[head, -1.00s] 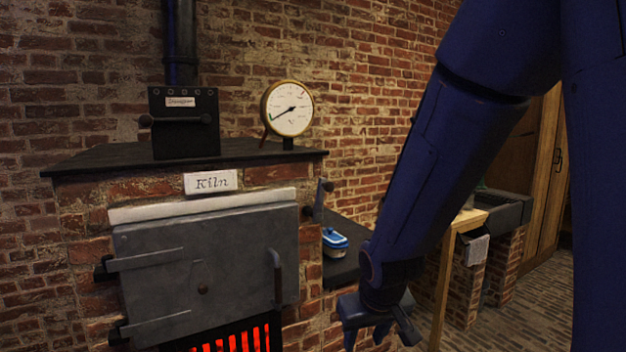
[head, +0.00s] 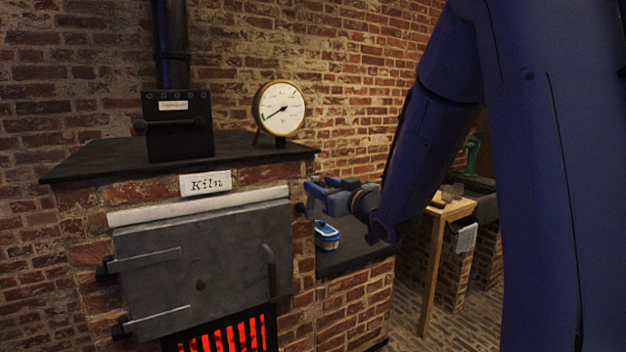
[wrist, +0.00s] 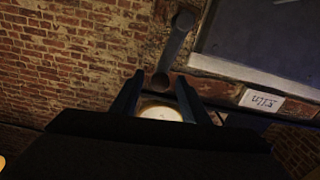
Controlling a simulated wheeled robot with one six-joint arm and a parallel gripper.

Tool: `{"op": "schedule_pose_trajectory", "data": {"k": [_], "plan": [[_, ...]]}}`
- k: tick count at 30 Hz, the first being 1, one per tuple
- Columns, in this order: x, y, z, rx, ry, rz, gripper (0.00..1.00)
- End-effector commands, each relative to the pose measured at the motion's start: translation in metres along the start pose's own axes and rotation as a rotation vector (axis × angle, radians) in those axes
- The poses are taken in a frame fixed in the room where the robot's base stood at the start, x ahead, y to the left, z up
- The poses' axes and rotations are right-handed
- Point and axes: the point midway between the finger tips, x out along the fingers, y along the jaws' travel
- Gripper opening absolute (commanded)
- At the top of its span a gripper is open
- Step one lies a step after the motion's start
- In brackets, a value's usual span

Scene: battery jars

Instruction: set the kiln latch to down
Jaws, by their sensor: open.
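The kiln latch (wrist: 174,46) is a dark bar on the brick kiln front, right of the door. The wrist view is upside down, and there the bar's knobbed end, its upper end, lies between my fingertips. The latch stands up, slightly tilted. In the head view my gripper (head: 314,192) covers most of it, and only a dark bit (head: 299,208) shows. My gripper also shows in the wrist view (wrist: 160,76), open around the knob end. I cannot tell whether the fingers touch it.
The grey kiln door (head: 205,262) is closed, with red glowing bars (head: 225,336) below. A round gauge (head: 279,107) and a dark damper box (head: 178,125) stand on the kiln top. A blue and white dish (head: 326,236) sits on the dark side ledge (head: 350,254) under my gripper.

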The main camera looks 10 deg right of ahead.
Motion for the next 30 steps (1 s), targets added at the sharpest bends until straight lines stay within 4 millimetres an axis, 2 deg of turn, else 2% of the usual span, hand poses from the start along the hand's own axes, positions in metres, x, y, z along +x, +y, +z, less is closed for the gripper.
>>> {"op": "schedule_pose_trajectory", "data": {"k": [3, 9, 14, 21, 23, 28, 29, 30], "plan": [[0.02, -0.001, -0.001, 0.0, -0.001, -0.002, 0.41], [0.043, 0.0, 0.0, 0.001, -0.002, 0.0, 0.41], [0.05, 0.0, 0.0, 0.001, -0.001, 0.001, 0.41], [0.051, 0.0, 0.0, 0.0, -0.002, 0.001, 0.41], [0.051, 0.0, 0.0, 0.0, -0.002, 0.001, 0.33], [0.051, 0.0, 0.0, 0.0, -0.002, 0.001, 0.04], [0.051, 0.0, 0.0, 0.0, -0.002, 0.001, 0.0], [0.051, 0.0, 0.0, 0.0, -0.002, 0.001, 0.0]]}}
